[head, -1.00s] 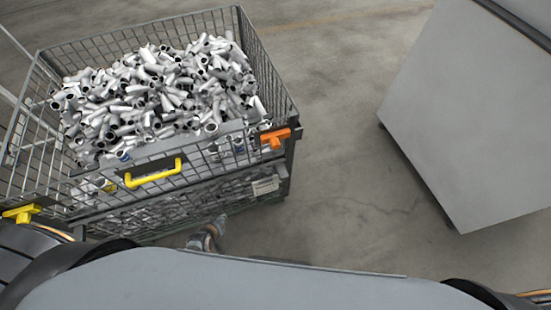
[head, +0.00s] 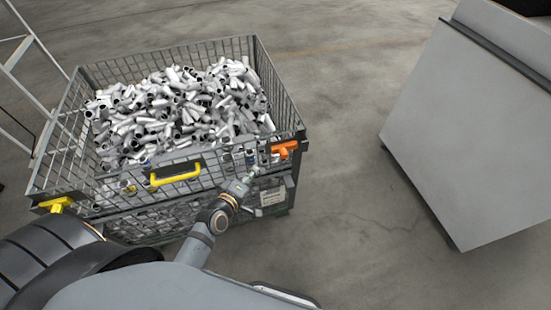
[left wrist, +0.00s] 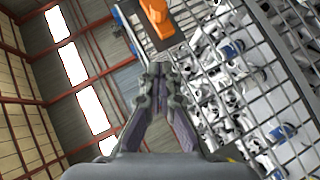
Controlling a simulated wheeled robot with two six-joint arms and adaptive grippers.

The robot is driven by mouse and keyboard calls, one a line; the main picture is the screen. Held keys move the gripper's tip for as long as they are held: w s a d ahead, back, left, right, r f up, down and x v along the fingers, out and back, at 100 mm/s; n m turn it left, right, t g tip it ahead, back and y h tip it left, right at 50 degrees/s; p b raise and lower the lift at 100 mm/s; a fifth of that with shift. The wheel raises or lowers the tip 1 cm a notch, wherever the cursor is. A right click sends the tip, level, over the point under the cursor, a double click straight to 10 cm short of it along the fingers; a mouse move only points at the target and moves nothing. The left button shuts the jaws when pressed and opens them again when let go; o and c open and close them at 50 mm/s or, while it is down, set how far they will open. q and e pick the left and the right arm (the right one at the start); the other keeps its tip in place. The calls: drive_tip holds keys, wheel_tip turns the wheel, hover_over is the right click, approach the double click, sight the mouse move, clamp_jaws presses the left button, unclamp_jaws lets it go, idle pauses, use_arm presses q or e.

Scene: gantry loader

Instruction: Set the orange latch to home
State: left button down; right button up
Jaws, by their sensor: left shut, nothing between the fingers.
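The orange latch (head: 285,148) sits at the near right top corner of a wire mesh crate (head: 293,120). In the left wrist view the orange latch (left wrist: 157,20) is at the top, beyond the fingertips. My left gripper (head: 259,172) is just below and left of the latch in the head view, close to the crate's front side. In the left wrist view my left gripper (left wrist: 160,72) has its fingertips together with nothing between them. A gap shows between the fingertips and the latch there. My right gripper is not in view.
The crate is filled with grey metal pipe pieces (head: 185,105). A yellow handle (head: 175,172) is on its front, and a yellow latch (head: 57,204) is at its left corner. A large grey cabinet (head: 470,130) stands right, with clear floor between.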

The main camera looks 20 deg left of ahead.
use_arm(q)
approach(280, 152)
drive_tip(key=w+a, duration=0.2)
drive_tip(key=w, duration=0.2)
drive_tip(key=shift+w+d+f+b, duration=0.4)
drive_tip(key=shift+d+f, duration=0.4)
drive_tip(key=shift+f, duration=0.05)
drive_tip(key=shift+w+d+f, duration=0.25)
drive_tip(key=shift+w+d, duration=0.05)
drive_tip(key=shift+d, duration=0.2)
